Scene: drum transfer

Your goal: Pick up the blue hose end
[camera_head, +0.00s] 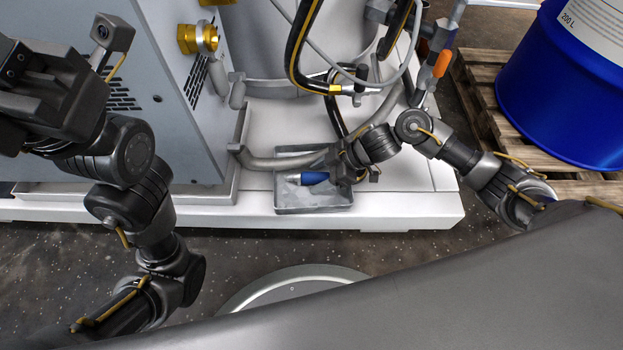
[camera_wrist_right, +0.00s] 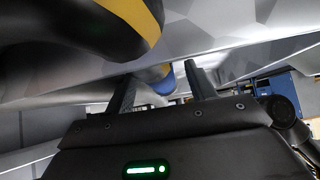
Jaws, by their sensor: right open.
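The blue hose end (camera_head: 313,178) lies in a shallow grey metal tray (camera_head: 315,208) on the white base, its pale tip toward the left. My right gripper (camera_head: 338,170) is low over the tray's right side, beside the hose end. In the right wrist view, the right gripper's two fingers (camera_wrist_right: 160,80) are apart, and a blue part of the hose end (camera_wrist_right: 164,86) shows between and beyond them. I cannot tell whether they touch it. My left gripper (camera_head: 30,95) is raised at the upper left, away from the tray; its fingertips are not clear.
A grey cabinet (camera_head: 160,60) with brass fittings stands left of the tray. Black and yellow hoses (camera_head: 300,50) hang behind the right gripper; one passes close above it in the wrist view (camera_wrist_right: 140,18). A blue drum (camera_head: 560,90) stands on a wooden pallet (camera_head: 480,100) at right.

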